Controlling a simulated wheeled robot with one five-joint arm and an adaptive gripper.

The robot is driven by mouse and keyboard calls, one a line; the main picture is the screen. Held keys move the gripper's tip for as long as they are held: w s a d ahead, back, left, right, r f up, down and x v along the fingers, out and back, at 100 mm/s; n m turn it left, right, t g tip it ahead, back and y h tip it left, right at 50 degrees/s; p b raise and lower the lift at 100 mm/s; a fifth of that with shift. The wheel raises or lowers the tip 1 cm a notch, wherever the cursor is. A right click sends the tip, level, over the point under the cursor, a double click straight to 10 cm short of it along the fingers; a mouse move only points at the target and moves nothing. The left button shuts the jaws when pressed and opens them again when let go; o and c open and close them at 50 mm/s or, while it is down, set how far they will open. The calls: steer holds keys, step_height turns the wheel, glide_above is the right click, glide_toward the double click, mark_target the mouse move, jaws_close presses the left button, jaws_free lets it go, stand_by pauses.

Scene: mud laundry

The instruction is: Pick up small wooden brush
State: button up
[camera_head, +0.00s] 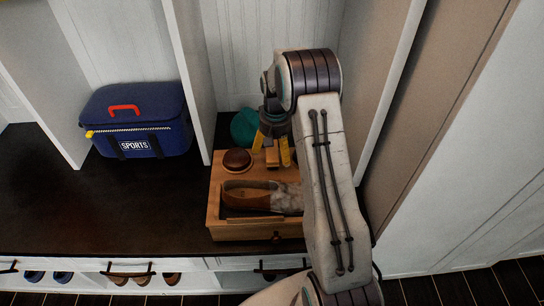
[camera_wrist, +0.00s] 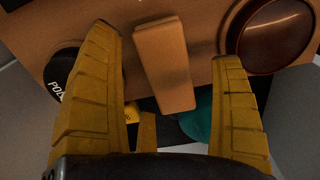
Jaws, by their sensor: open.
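The small wooden brush (camera_wrist: 166,62) is a plain orange-brown block on the top of a wooden box (camera_head: 225,218). In the wrist view it lies between the two yellow fingers of my gripper (camera_wrist: 167,48), with a gap on each side. In the head view my gripper (camera_head: 271,148) reaches down over the back of the box. The brush (camera_head: 272,157) shows there as a small brown piece between the fingers, partly hidden. My gripper is open and holds nothing.
A round dark brown lid (camera_head: 238,160) sits left of the brush. A brown shoe (camera_head: 250,190) lies in the box's front part. A teal item (camera_head: 243,128) is behind. A black tin (camera_wrist: 62,72) is near one finger. A blue sports bag (camera_head: 140,120) stands left.

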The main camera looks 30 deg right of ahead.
mark_target(275, 150)
steer(key=shift+f, duration=0.45)
steer(key=c, duration=1.3)
steer(key=shift+r, duration=0.1)
steer(key=shift+r, duration=0.85)
step_height(275, 150, up, 2)
steer(key=shift+r+p, duration=0.25)
steer(key=shift+p, duration=0.35)
steer(key=s+d+r, duration=0.2)
steer(key=d, duration=0.1)
steer(key=s+d+r+p, duration=0.1)
steer(key=s+d+r, duration=0.1)
steer(key=d, duration=0.1)
steer(key=s+d+r, duration=0.2)
steer(key=d, duration=0.2)
steer(key=shift+s+r+p, duration=0.1)
steer(key=shift+r+p, duration=0.2)
steer(key=shift+r, duration=0.05)
